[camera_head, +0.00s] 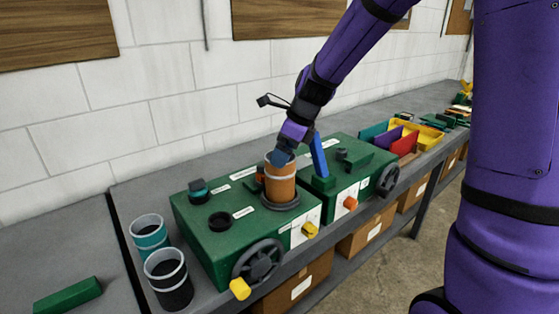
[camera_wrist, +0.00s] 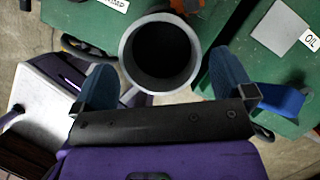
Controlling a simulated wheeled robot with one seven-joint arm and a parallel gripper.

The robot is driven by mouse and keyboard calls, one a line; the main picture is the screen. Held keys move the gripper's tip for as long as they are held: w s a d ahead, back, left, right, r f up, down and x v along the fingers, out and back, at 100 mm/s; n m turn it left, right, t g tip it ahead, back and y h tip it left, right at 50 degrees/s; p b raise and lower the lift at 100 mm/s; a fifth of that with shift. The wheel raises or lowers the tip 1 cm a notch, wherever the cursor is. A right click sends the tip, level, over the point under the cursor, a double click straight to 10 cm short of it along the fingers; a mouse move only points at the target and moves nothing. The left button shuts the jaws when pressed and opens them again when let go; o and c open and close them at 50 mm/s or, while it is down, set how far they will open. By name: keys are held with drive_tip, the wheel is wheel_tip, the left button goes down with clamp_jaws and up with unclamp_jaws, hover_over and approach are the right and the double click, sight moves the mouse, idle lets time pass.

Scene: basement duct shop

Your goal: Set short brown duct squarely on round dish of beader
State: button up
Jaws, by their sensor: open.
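The short brown duct (camera_head: 280,184), a cylinder with a pale rim, stands upright on the dark round dish (camera_head: 281,205) on top of the green beader (camera_head: 238,225). It looks roughly centred, though its exact seating cannot be told. My gripper (camera_head: 282,156) is at the duct's top rim, fingers pointing down. In the wrist view the duct's pale open mouth (camera_wrist: 160,52) shows ahead of and between the two spread blue fingers of my gripper (camera_wrist: 163,80), with gaps on both sides. The gripper is open; the duct's underside is hidden.
A teal duct (camera_head: 150,240) and a black duct (camera_head: 169,284) stand at the bench's left. A second green machine (camera_head: 345,165) with a blue lever (camera_head: 318,155) adjoins on the right. A yellow bin (camera_head: 417,136) lies farther right. A green block (camera_head: 68,296) lies front left.

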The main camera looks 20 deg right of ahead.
drive_tip(key=v, duration=0.8)
drive_tip(key=s+d+r+n+t+h, duration=0.1)
drive_tip(key=s+r+n+h, duration=0.1)
drive_tip(key=s+n, duration=1)
drive_tip(key=s+d+r+n+t+h, duration=0.1)
drive_tip(key=s+r+n, duration=0.3)
drive_tip(key=s+n, duration=0.9)
drive_tip(key=shift+s+d+h, duration=0.4)
drive_tip(key=shift+s+d, duration=0.3)
drive_tip(key=shift+s, duration=0.15)
